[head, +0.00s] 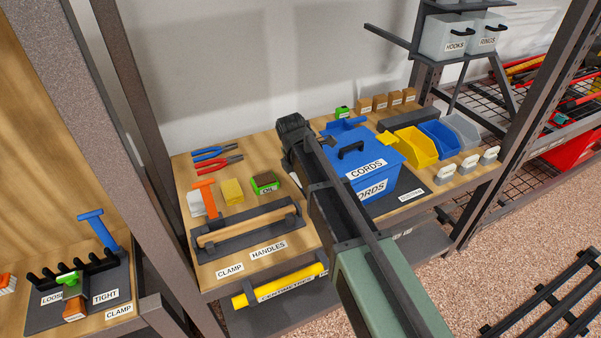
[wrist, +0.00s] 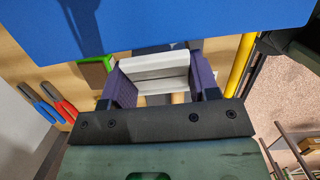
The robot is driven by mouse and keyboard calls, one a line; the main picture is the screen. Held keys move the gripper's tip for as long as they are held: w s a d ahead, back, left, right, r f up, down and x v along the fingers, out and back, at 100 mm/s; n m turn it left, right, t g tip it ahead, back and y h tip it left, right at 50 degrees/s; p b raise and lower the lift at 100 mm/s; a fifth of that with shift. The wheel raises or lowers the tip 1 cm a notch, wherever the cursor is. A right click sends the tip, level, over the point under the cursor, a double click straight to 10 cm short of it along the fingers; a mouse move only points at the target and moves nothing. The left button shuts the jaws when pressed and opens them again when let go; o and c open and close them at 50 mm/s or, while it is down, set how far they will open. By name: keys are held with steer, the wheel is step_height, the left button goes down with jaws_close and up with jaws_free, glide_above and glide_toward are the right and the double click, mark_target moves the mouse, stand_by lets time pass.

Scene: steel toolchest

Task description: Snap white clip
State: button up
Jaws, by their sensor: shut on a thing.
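In the wrist view, my gripper (wrist: 162,84) has its two purple fingers on either side of a white clip (wrist: 152,64), shut on it. The clip is a pale, broad piece with an edge across its middle. A large blue surface (wrist: 190,25) lies just beyond it. In the head view, the blue box (head: 367,165) labelled CORDS stands on the bench with a black lid handle and a yellow clip (head: 388,139) at its right. Whether the clip touches the box is unclear.
Red pliers (head: 220,163), a yellow block (head: 232,191) and a green-edged block (head: 265,183) lie left of my arm. A dark handle rack (head: 247,232) is at the bench front. Yellow, blue and grey bins (head: 417,147) stand right of the box.

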steer(key=shift+w+d+r, duration=0.1)
steer(key=shift+d, duration=0.05)
stand_by(0.4)
steer(key=o, duration=0.9)
steer(key=r+p, duration=0.3)
steer(key=a+r+p, duration=0.1)
steer(key=r+p, duration=0.3)
steer(key=s+r+p, duration=0.1)
steer(key=r+p, duration=0.2)
steer(key=shift+a+r+p, duration=0.2)
steer(key=shift+r+p, duration=0.15)
steer(key=shift+p, duration=0.05)
